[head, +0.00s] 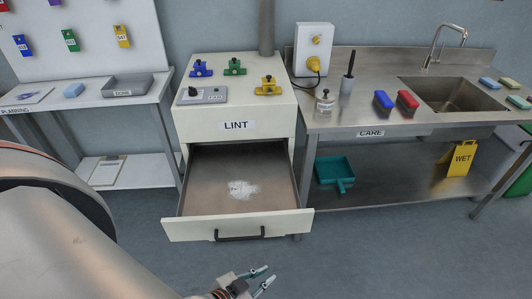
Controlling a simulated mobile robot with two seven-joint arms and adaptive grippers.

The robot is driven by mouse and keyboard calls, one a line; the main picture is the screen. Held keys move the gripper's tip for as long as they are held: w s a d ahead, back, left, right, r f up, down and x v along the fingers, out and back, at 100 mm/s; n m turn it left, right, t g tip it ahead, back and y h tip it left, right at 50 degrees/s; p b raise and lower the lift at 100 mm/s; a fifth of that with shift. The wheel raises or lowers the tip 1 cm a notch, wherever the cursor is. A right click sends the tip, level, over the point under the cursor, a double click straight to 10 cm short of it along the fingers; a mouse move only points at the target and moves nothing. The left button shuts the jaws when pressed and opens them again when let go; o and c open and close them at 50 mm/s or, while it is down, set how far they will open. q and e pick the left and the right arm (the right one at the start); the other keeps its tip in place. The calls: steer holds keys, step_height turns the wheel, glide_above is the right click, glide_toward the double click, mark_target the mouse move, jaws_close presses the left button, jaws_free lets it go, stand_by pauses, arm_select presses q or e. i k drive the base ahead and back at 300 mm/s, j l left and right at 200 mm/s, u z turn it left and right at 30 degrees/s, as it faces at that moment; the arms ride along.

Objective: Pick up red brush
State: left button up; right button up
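The red brush (407,101) lies on the steel counter (361,121) just left of the sink, with dark bristles showing under its red back. The blue brush (383,101) lies close beside it on the left. My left gripper (265,277) shows at the bottom edge, low in front of the open drawer and far from the brushes. Its two fingers are apart with nothing between them. My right gripper is out of view.
The LINT cabinet's drawer (199,204) stands pulled out, with white lint inside. A bottle (325,102) and a dark-handled brush in a holder (346,88) stand left of the brushes. The sink (455,94) is to their right. Counter space in front is clear.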

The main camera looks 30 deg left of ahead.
mark_target(407, 100)
steer(key=i+l+u, duration=0.1)
steer(key=u, duration=0.6)
steer(key=i+l+u, duration=0.15)
steer(key=l+u, duration=0.55)
steer(key=l, duration=0.15)
steer(key=i+l+u, duration=0.1)
steer(key=l, duration=0.4)
steer(key=l+u, duration=0.1)
steer(key=l, duration=0.35)
steer(key=i, duration=0.05)
